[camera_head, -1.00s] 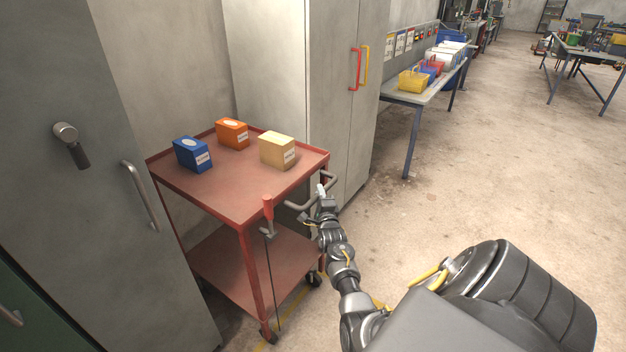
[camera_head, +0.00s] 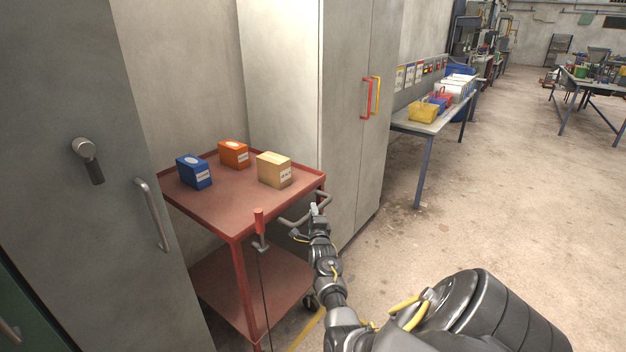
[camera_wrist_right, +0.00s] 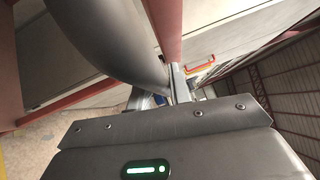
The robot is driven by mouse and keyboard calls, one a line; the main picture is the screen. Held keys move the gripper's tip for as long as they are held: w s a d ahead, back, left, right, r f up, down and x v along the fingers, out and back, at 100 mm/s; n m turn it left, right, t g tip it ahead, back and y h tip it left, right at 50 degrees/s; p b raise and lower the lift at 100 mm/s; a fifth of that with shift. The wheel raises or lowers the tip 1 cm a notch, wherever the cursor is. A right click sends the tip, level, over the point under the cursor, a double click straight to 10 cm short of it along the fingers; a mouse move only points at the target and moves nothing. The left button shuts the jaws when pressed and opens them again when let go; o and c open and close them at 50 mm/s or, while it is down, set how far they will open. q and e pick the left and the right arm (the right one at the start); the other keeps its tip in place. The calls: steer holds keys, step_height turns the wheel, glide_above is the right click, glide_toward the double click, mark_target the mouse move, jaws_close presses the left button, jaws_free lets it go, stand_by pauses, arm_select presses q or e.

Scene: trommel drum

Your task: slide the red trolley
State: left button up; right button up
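The red trolley (camera_head: 222,207) stands between two grey cabinets, with a top tray, a lower shelf and legs on castors. Its grey handle bar (camera_head: 287,223) sticks out at the front right. My right gripper (camera_head: 316,211) is at this handle. In the right wrist view, the grey bar (camera_wrist_right: 110,38) runs down to my right gripper's fingers (camera_wrist_right: 162,96), which appear shut on it; the contact is partly hidden. A blue box (camera_head: 194,172), an orange box (camera_head: 233,154) and a tan box (camera_head: 273,170) stand upright on the top tray. My left gripper is not in view.
The left cabinet (camera_head: 110,250) stands close beside the trolley, and the right cabinet (camera_head: 285,80) is close behind its right end. A bench (camera_head: 420,125) stands farther back.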

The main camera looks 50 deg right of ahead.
steer(key=o, duration=0.4)
steer(key=shift+w, duration=0.3)
steer(key=shift+s, duration=0.1)
steer(key=v, duration=1)
steer(key=shift+s+a, duration=0.25)
steer(key=shift+a, duration=0.1)
